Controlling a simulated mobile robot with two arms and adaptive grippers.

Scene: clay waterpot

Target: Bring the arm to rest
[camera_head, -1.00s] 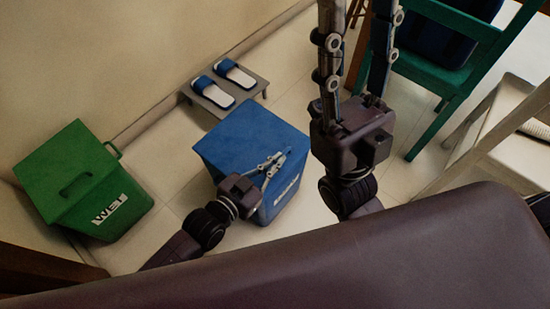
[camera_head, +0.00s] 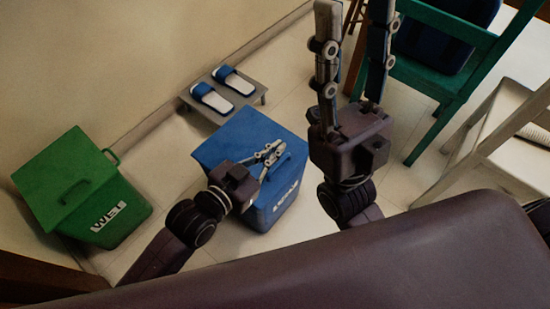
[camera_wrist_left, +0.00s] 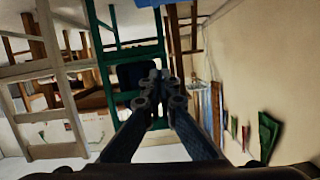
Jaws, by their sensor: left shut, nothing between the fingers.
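My left gripper (camera_head: 272,152) comes in from the left in the head view. Its fingers are shut and empty, and it shows in front of the blue bin; I cannot tell the gap between them. In the left wrist view its two fingers (camera_wrist_left: 160,84) come together at the middle. My right gripper (camera_head: 355,25) points up in the head view, its two long fingers apart and nothing between them. The fingertips reach the top edge of the picture.
The blue lidded bin (camera_head: 240,137) stands on the tiled floor. A green bin (camera_head: 70,180) stands at the left by the wall. A low rack (camera_head: 245,103) holds slippers (camera_head: 212,97). A green chair (camera_head: 450,75) and a pale wooden chair (camera_head: 470,150) are at the right.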

